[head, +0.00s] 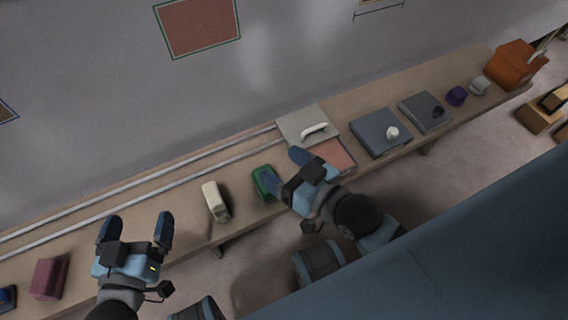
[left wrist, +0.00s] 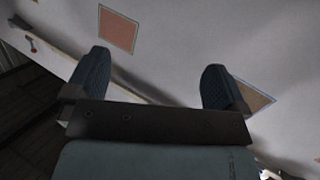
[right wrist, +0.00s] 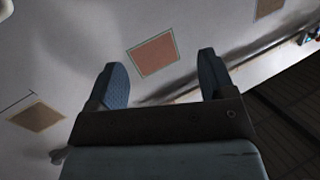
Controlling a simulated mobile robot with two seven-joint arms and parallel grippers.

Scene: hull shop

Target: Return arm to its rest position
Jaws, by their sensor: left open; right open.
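My left gripper (head: 136,230) is open and empty above the left part of the bench. Its two blue fingers stand apart in the left wrist view (left wrist: 148,85), with only wall between them. My right gripper (head: 284,167) is open above the middle of the bench, near a green block (head: 263,181). In the right wrist view (right wrist: 163,85) its fingers are spread with nothing between them. In the head view it partly hides the green block and a box with a reddish inside (head: 338,153).
The long bench (head: 180,190) runs along the wall. It holds a cream block (head: 215,201), a maroon block (head: 48,279), a grey lid with a white handle (head: 296,124), two blue-grey boxes (head: 372,122), a purple block (head: 456,95) and an orange bin (head: 514,64). Two pale rails (head: 150,178) lie along its back.

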